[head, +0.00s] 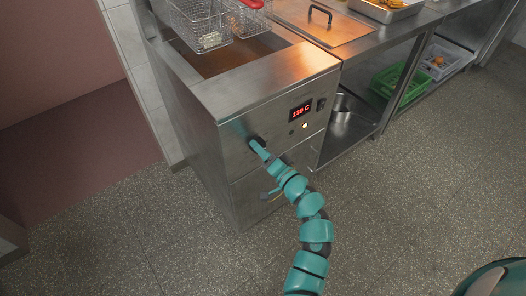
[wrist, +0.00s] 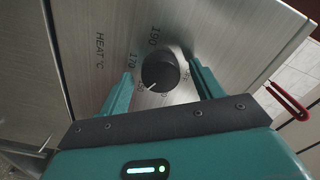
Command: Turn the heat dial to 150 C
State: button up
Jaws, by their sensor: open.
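The heat dial (wrist: 160,73) is a round black knob on the fryer's steel front panel (wrist: 215,40), marked HEAT °C. In the wrist view, 170 and 190 are readable beside it; other numbers are partly hidden. Its white pointer line aims down and left. My gripper (wrist: 161,70) is open, with one teal finger on each side of the dial; I cannot tell whether they touch it. In the head view, my gripper (head: 259,148) is at the panel and mostly hides the dial (head: 255,141). The red display (head: 301,110) reads about 139 C.
A lit button (head: 305,126) and black switch (head: 321,104) are right of the dial. Wire baskets (head: 205,22) with a red handle hang above the fryer. A green crate (head: 398,80) sits on the shelf at right. The floor in front is clear.

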jog(key=shift+s+d, duration=0.1)
jog(key=b+v, duration=0.2)
jog(key=v, duration=1.5)
